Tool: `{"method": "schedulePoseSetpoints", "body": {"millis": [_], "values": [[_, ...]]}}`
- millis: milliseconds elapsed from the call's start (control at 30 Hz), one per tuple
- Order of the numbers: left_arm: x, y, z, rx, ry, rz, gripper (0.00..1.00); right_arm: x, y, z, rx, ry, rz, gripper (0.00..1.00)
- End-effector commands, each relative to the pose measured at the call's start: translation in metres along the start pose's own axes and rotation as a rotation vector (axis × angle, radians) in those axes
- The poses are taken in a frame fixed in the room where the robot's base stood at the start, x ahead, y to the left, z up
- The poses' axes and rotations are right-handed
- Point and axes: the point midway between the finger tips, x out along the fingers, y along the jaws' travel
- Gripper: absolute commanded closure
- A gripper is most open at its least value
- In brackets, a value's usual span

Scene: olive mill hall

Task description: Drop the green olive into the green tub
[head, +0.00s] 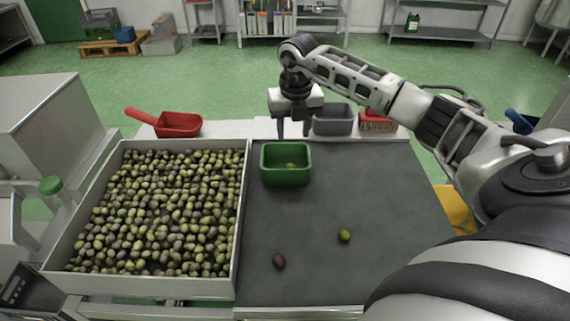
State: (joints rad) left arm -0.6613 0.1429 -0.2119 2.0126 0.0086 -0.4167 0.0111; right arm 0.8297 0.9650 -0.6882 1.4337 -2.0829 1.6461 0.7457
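The green tub (286,178) stands on the dark belt near its back left corner, beside the olive crate. A small yellow-green olive (291,166) shows inside it. Another green olive (344,235) lies on the belt, in front and to the right of the tub. My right gripper (293,133) is above the back part of the tub, fingers pointing down and spread apart, with nothing visible between them. My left gripper is not in view.
A dark purple olive (279,261) lies on the belt (390,195). A white crate (241,225) full of olives is on the left. A red scoop (178,125), a grey bin (333,120) and a red brush (377,122) stand behind. The belt's right side is clear.

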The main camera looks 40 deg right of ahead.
Motion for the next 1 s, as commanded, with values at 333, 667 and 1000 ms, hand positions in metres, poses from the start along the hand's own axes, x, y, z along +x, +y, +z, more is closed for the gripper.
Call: {"method": "schedulePoseSetpoints", "body": {"millis": [333,667,1000], "values": [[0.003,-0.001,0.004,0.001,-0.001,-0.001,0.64,-0.037,0.001,0.002,0.0,-0.007,0.003,0.55],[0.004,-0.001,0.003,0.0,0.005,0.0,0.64,-0.117,0.0,0.001,0.0,-0.006,0.003,0.55],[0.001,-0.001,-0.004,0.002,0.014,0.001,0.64,-0.158,0.0,0.0,0.0,-0.001,0.001,0.55]]}}
